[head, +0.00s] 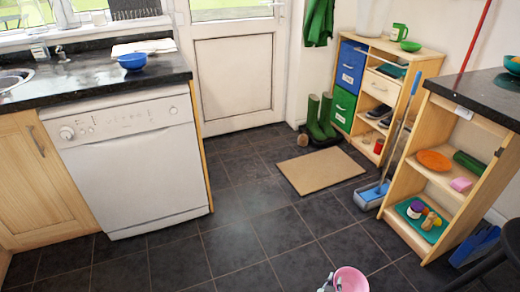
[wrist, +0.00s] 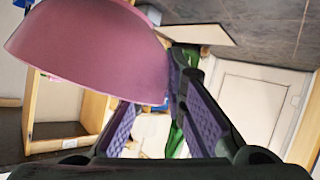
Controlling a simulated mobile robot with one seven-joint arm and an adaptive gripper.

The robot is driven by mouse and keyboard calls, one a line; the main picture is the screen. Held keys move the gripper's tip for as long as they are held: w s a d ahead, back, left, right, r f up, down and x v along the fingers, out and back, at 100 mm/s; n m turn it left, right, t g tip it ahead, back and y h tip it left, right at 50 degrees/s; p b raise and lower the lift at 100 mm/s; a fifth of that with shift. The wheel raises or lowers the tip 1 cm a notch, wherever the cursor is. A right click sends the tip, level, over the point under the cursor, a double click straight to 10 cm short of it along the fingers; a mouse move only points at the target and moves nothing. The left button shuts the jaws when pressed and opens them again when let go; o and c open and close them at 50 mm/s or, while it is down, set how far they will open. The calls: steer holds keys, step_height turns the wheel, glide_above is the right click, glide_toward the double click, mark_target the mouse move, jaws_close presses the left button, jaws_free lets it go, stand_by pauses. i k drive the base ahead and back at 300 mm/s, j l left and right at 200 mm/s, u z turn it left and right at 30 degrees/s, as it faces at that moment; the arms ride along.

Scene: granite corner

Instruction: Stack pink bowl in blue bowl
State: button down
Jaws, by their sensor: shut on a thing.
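The pink bowl (head: 350,280) shows at the bottom edge of the head view, held over the floor and partly cut off. My gripper (head: 333,284) is at its left side, mostly out of the picture. In the wrist view the pink bowl (wrist: 90,45) fills the upper left, and my gripper (wrist: 172,85) is shut on its rim; the exact contact is partly hidden. The blue bowl (head: 132,62) stands on the dark counter (head: 90,82) at the upper left of the head view, well away from my gripper. I see no blue bowl in the wrist view.
A white dishwasher (head: 125,160) is under the counter. A folded cloth (head: 143,47) lies behind the blue bowl. The tiled floor (head: 240,225) in the middle is clear.

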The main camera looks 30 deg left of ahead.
mark_target(134, 69)
steer(key=i+j, duration=0.15)
steer(key=j, duration=0.25)
steer(key=i+j, duration=0.1)
steer(key=j, duration=0.3)
steer(key=i+j, duration=0.15)
steer(key=j, duration=0.25)
steer(key=i+j, duration=0.15)
steer(key=j, duration=0.3)
steer(key=i+j, duration=0.1)
steer(key=j, duration=0.3)
